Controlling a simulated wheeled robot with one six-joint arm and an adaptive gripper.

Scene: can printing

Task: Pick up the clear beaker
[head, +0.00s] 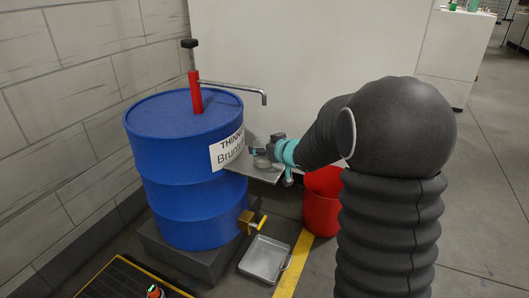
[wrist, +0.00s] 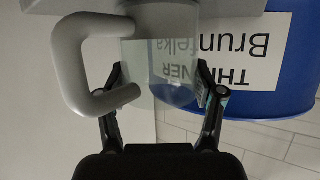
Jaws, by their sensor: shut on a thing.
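The clear beaker (wrist: 172,45) fills the top middle of the wrist view, with its thick grey handle (wrist: 66,62) on the left. My gripper (wrist: 161,78) has one finger on each side of the beaker's body and is shut on it. The label of the blue drum shows through the clear wall. In the head view my gripper (head: 268,149) is at the small grey shelf (head: 262,173) beside the drum, and the beaker is small and partly hidden there. I cannot tell whether the beaker touches the shelf.
The blue drum (head: 185,185) stands left of my gripper, with a red pump (head: 195,92) and spout above. A red bucket (head: 321,205) is below right. A metal tray (head: 264,260) lies on the floor under the drum's brass tap (head: 246,222). A white panel stands behind.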

